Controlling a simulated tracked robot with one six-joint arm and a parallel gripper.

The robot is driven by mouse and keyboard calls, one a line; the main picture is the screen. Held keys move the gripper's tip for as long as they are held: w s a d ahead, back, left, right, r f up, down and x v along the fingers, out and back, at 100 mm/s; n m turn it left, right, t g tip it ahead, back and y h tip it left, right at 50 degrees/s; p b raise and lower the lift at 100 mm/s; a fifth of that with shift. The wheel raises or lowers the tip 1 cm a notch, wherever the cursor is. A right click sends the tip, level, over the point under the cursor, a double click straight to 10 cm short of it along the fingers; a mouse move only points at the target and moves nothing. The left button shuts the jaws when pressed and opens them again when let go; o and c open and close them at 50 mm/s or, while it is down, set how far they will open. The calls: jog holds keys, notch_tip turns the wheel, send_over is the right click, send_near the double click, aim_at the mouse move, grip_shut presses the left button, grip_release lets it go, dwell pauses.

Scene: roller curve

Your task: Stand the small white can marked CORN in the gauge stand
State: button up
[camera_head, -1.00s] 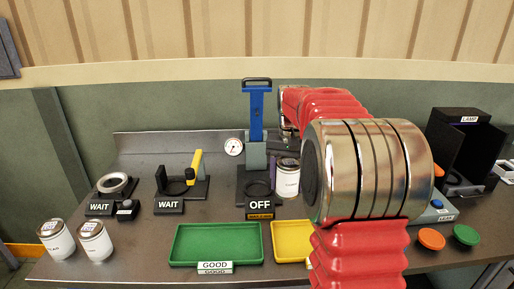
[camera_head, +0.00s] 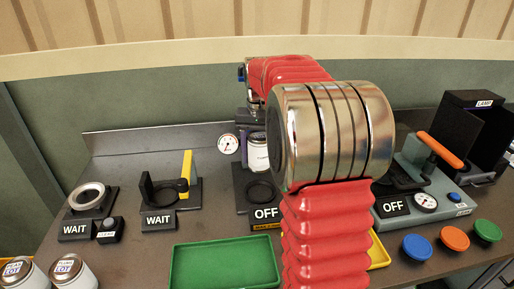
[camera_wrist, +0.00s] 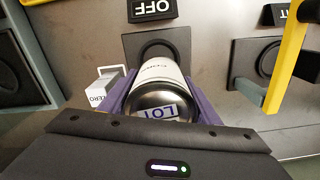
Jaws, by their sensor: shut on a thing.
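My gripper (camera_wrist: 160,95) has purple fingers and is shut on a small white can (camera_wrist: 163,78) with a silver lid marked LOT. In the head view the can (camera_head: 258,152) shows behind a dark central stand (camera_head: 241,184) with a round seat and an OFF sign (camera_head: 265,213). A white dial (camera_head: 228,144) is beside this stand. In the wrist view the can overlaps the round seat (camera_wrist: 157,49); the height between them cannot be judged. No label shows which is the gauge stand. My red arm hides part of it.
Left are a ring stand (camera_head: 88,198) and a yellow-lever stand (camera_head: 187,168), each with WAIT. Two white cans stand front left. A green tray (camera_head: 190,283) is in front; a yellow tray (camera_head: 380,252) is partly hidden. Right are an orange-handled device (camera_head: 440,150) and coloured buttons.

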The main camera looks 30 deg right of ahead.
jog(key=shift+w, duration=0.2)
jog(key=shift+s+d, duration=0.1)
jog(key=shift+d, duration=0.05)
jog(key=shift+f, duration=0.15)
jog(key=shift+s+f, duration=0.1)
jog(key=shift+f, duration=5.45)
jog(key=shift+f, duration=0.15)
jog(key=o, duration=1.4)
jog(key=shift+o, duration=0.7)
